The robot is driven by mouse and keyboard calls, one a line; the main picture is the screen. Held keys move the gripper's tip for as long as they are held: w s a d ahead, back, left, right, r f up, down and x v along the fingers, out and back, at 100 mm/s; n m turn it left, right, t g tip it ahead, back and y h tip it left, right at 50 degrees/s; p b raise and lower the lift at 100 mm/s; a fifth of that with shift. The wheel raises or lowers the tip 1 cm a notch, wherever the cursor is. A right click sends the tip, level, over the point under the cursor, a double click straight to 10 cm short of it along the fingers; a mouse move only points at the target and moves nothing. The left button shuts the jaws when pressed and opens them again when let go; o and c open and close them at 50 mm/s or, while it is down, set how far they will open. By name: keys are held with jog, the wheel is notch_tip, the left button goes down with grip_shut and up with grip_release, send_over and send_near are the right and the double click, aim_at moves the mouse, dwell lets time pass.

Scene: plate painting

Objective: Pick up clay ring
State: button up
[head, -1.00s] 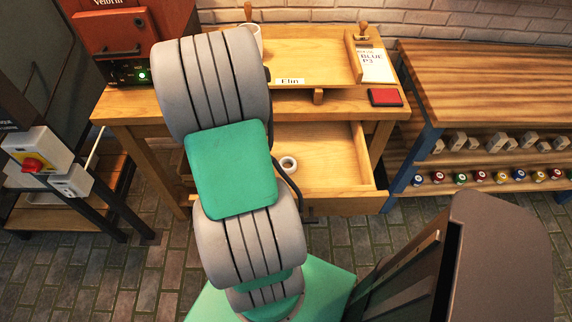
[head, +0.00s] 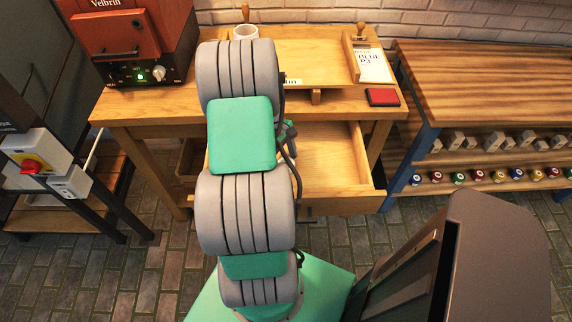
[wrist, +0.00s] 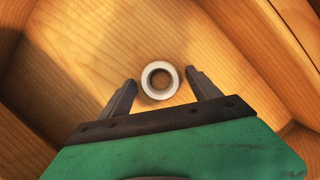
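The clay ring (wrist: 146,83) is a small white ring lying flat on the wooden floor of the open drawer (wrist: 85,60). In the wrist view my gripper (wrist: 157,84) is open, with one finger to the left of the ring and one to the right. The ring shows near the fingertips, with a gap to each side; I cannot tell how high the fingers are above it. In the head view the drawer (head: 345,165) is pulled out below the desk, and my arm hides the ring and most of my gripper.
The drawer's walls stand close around my gripper. On the desk (head: 130,105) above are an oven (head: 135,45), a white cup (head: 246,33), a red pad (head: 383,97) and a paper card (head: 374,66). A shelf bench (head: 490,80) stands to the right.

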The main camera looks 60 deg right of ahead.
jog(key=c, duration=1.3)
jog(key=shift+o, duration=0.2)
